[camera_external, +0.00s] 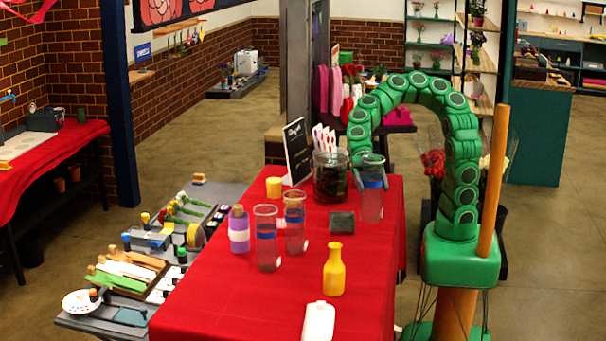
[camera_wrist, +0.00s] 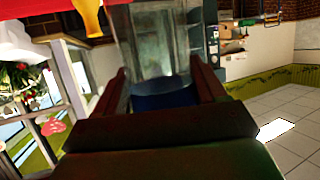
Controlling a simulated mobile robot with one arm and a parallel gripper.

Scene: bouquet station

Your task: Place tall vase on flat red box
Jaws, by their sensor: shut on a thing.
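A tall clear glass vase with a blue band (camera_external: 371,205) is at the table's right edge in the external view, below the end of my green arm. My gripper (camera_external: 372,162) is shut on it. In the wrist view the vase (camera_wrist: 160,55) stands out between the two fingers of my gripper (camera_wrist: 163,82), its blue band close to the palm. The vase looks upright in the external view; I cannot tell whether its base touches the table. I cannot make out a flat red box against the red tablecloth (camera_external: 260,315).
Two similar clear vases (camera_external: 266,250) (camera_external: 294,235) stand left of the held one. A dark jar (camera_external: 331,180), a small dark flat block (camera_external: 342,223), a yellow bottle (camera_external: 334,272), a purple bottle (camera_external: 239,230) and a black sign (camera_external: 298,150) are nearby. The table's front left is clear.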

